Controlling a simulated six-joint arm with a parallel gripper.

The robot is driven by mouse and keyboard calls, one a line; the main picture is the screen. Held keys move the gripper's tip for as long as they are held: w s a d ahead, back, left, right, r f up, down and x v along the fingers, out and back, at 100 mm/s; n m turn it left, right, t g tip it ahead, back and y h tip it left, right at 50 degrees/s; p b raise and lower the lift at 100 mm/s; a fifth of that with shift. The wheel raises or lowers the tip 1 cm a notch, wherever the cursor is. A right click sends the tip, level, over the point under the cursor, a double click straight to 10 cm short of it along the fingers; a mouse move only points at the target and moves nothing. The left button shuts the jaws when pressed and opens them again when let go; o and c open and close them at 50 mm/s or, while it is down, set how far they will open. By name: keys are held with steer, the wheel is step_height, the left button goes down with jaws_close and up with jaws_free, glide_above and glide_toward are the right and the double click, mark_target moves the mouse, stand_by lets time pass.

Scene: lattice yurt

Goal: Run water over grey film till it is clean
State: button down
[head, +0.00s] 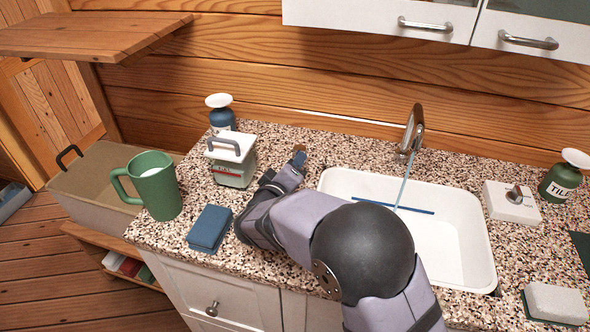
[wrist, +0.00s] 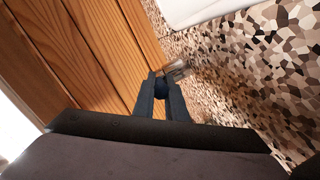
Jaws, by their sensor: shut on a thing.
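My gripper (head: 297,161) is beyond my bent arm, over the back of the speckled counter, left of the sink. In the wrist view, my gripper (wrist: 161,84) is shut on a small dark blue thing (wrist: 161,90). A shiny, greyish, see-through piece (wrist: 178,71) shows just beyond the fingertips; I cannot tell if it belongs to the held thing. No grey film can be made out. The tap (head: 415,128) runs a thin blue stream of water (head: 404,184) into the white sink (head: 462,205).
A green mug (head: 155,187), a blue sponge (head: 210,229), a lidded box with a handle (head: 232,160) and a blue bottle (head: 221,114) stand left. A white dial box (head: 511,202), a green bottle (head: 560,180) and a pale sponge (head: 555,303) are right. Cupboards hang above.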

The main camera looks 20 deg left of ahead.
steer(key=c, duration=1.8)
jaws_free()
steer(key=shift+s, duration=0.1)
steer(key=shift+b+v, duration=0.8)
steer(key=shift+v, duration=2.8)
steer(key=shift+r, duration=0.15)
